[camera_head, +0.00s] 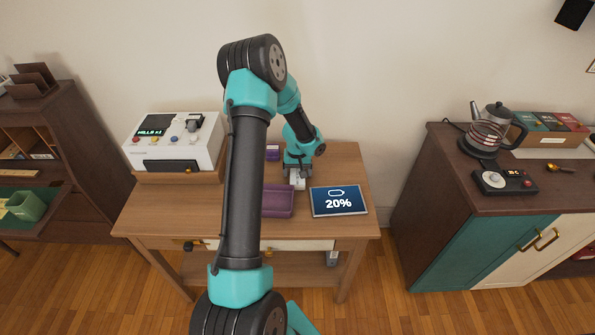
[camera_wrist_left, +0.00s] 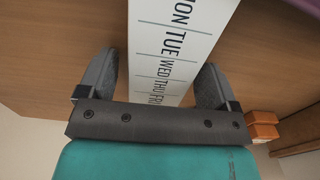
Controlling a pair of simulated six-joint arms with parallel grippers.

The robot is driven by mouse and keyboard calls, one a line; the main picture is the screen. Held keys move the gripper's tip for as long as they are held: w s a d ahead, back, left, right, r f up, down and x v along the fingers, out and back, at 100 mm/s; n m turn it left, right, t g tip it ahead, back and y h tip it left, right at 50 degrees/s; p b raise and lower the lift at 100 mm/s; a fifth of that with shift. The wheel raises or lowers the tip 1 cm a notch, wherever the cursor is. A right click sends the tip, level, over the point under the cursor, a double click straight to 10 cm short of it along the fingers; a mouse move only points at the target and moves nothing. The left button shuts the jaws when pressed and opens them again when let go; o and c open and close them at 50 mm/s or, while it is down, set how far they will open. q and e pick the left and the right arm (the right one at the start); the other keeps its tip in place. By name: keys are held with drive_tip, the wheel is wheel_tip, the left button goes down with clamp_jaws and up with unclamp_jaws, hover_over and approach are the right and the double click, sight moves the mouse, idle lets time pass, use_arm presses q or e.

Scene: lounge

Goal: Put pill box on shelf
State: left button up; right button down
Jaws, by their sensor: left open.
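The pill box (camera_wrist_left: 172,45) is a long white box with printed day names such as TUE and WED. In the left wrist view it lies between the two dark fingers of my left gripper (camera_wrist_left: 158,65), which are open with a gap on each side. In the head view the left gripper (camera_head: 297,172) is low over the wooden table (camera_head: 345,165), and a small white part of the pill box (camera_head: 298,184) shows beneath it. A lower shelf (camera_head: 285,264) runs under the tabletop; my arm hides part of it. My right gripper is not in view.
A purple tray (camera_head: 278,202) and a tablet reading 20% (camera_head: 339,201) lie close to the gripper. A white dispenser machine (camera_head: 173,142) stands at the left of the table. A dark cabinet with a coffee pot (camera_head: 490,130) stands at the right.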

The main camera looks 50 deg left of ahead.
sight(298, 170)
use_arm(q)
drive_tip(key=shift+r, duration=0.15)
wheel_tip(298, 170, up, 12)
idle(0.7)
drive_tip(key=shift+o, duration=0.4)
drive_tip(key=w+d+t, duration=0.2)
drive_tip(key=d+t, duration=0.5)
drive_tip(key=d, duration=0.2)
drive_tip(key=s+g+y, duration=0.1)
drive_tip(key=s+y, duration=0.6)
drive_tip(key=s, duration=0.3)
drive_tip(key=shift+d+r, duration=0.3)
drive_tip(key=shift+r, duration=0.15)
